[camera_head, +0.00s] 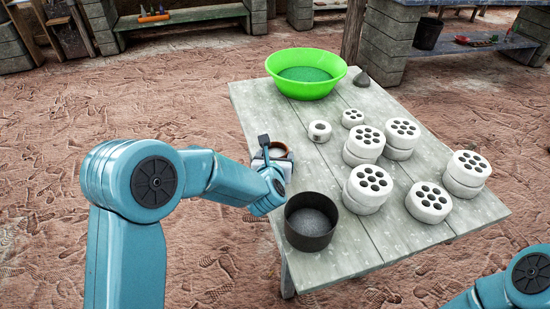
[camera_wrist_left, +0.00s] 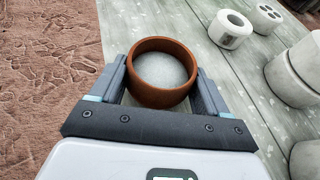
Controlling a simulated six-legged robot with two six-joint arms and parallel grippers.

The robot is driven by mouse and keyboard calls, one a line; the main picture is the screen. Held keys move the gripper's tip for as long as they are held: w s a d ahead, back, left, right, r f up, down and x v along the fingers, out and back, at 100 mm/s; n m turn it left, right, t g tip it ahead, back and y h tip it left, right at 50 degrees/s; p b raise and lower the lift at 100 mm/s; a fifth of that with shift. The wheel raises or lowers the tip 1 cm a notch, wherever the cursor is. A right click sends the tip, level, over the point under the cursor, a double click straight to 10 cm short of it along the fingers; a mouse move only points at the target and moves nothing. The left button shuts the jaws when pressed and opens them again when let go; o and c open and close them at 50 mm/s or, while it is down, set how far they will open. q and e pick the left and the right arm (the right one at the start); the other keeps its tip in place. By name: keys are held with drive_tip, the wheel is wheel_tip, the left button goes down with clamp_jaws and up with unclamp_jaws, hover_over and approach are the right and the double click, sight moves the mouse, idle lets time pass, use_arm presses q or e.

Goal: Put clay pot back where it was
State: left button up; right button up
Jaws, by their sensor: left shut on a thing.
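The clay pot is a small brown round pot with a pale grey inside, seen in the left wrist view (camera_wrist_left: 161,72). It also shows partly in the head view (camera_head: 278,149), near the left edge of the wooden table (camera_head: 262,100). My left gripper (camera_wrist_left: 163,80) is shut on the pot, with one finger on each side of it. The pot looks upright. In the head view, my left gripper (camera_head: 271,150) and wrist hide part of the pot. I cannot tell whether its base touches the table. My right gripper is not in view; only part of that arm shows at the lower right.
A dark round pot (camera_head: 310,222) stands close to my left wrist. A green basin (camera_head: 306,74) is at the far end. Several white perforated cylinders (camera_head: 371,188) fill the right side, some stacked. A small white ring (camera_head: 319,131) is right of the clay pot. The table's centre has bare planks.

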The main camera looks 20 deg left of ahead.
use_arm(q)
drive_tip(key=o, duration=0.9)
drive_tip(key=shift+f, duration=0.15)
drive_tip(key=o, duration=0.4)
drive_tip(key=shift+r, duration=0.2)
drive_tip(key=v, duration=1.2)
drive_tip(key=shift+r, duration=0.15)
